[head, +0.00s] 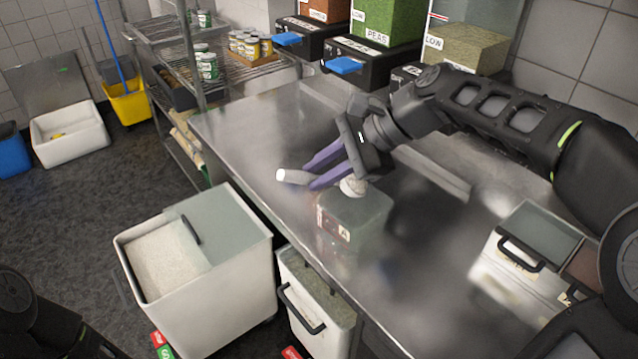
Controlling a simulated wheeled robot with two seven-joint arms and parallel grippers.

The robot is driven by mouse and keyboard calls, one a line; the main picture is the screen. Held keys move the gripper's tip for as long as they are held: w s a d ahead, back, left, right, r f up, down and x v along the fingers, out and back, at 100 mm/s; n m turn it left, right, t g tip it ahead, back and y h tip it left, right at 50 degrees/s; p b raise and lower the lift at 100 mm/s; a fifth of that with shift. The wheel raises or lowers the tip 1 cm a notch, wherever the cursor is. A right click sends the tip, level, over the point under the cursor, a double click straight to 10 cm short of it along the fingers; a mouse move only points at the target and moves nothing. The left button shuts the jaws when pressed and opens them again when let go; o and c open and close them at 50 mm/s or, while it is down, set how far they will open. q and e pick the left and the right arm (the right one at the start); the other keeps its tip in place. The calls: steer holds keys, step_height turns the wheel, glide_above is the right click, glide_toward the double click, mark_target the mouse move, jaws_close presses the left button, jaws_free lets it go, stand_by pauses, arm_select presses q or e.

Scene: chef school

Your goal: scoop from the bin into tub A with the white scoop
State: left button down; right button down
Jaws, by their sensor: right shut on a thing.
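My right gripper (312,174), with purple fingers, is shut on the white scoop (290,176). The scoop's pale handle end sticks out to the left of the fingers. A rounded whitish part shows below the gripper at tub A's top edge; whether it touches the tub or holds anything is unclear. Tub A (352,222) is a greyish see-through box with an "A" label, standing on the steel table. The bin (205,310) is white, on the floor left of the table, its grey lid partly open over pale contents. My left gripper is out of view; only dark arm parts show lower left.
The steel table (255,125) has clear room left of tub A. A lidded white container (490,265) sits on its right, and black boxes with labelled bins (385,25) stand behind. Another white bin (322,318) is under the front edge. A wire rack (165,30) holds cans.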

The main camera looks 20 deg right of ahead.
steer(key=shift+w+d+r+m+t+y+b, duration=0.1)
steer(key=shift+d+r+m+t+y+b, duration=0.45)
steer(key=shift+b, duration=1.1)
steer(key=shift+w+d+r+m+t+y+b, duration=0.15)
steer(key=shift+m+t+b, duration=0.45)
steer(key=shift+t+b, duration=0.85)
steer(key=shift+w+d+r+m+t+y+b, duration=0.15)
steer(key=shift+r+m+t+y+b, duration=0.35)
steer(key=shift+b, duration=1.4)
steer(key=shift+s+d, duration=0.1)
steer(key=shift+f, duration=0.1)
steer(key=shift+b, duration=0.9)
steer(key=shift+h, duration=0.3)
